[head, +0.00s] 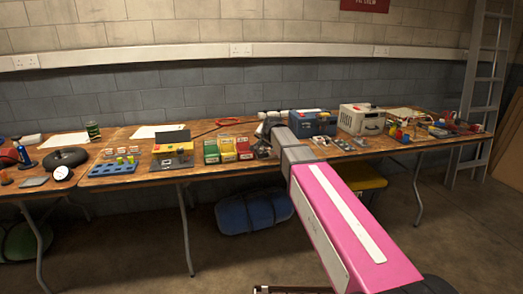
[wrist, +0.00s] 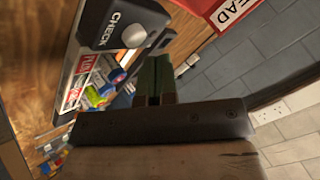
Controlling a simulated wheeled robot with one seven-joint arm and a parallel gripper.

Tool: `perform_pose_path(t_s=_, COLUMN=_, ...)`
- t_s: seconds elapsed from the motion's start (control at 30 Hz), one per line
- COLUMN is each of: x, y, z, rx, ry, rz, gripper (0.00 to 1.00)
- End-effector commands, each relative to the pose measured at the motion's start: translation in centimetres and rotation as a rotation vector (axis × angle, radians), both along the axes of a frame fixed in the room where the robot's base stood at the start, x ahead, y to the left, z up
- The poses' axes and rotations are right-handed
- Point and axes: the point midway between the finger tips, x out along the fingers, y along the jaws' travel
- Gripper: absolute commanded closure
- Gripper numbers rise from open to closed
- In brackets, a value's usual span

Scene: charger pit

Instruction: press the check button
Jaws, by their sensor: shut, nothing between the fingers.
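In the wrist view, a dark box marked CHECK (wrist: 104,30) carries a pale, rounded button (wrist: 134,34). The box fills the upper left and looks strongly tilted in this picture. My gripper (wrist: 157,64) is shut and empty, its green-dark fingers together. The fingertips appear just below and right of the button; I cannot tell the gap in depth, and no contact shows. In the head view my pink arm reaches over the bench and its grey end covers the spot, so I cannot make out the check button there.
The wooden bench (head: 128,142) holds a yellow-and-black unit (head: 180,153), coloured boxes (head: 227,149), a blue case (head: 312,123) and a cream box (head: 361,119). A ladder (head: 484,95) stands at the right.

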Motion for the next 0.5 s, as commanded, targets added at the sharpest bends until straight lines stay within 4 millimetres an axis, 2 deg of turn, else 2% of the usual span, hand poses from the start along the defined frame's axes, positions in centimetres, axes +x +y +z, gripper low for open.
perform_pose_path(t_s=0.5, x=0.00, y=-0.01, z=-0.84, rx=0.000, ry=0.000, rz=0.000, gripper=1.00)
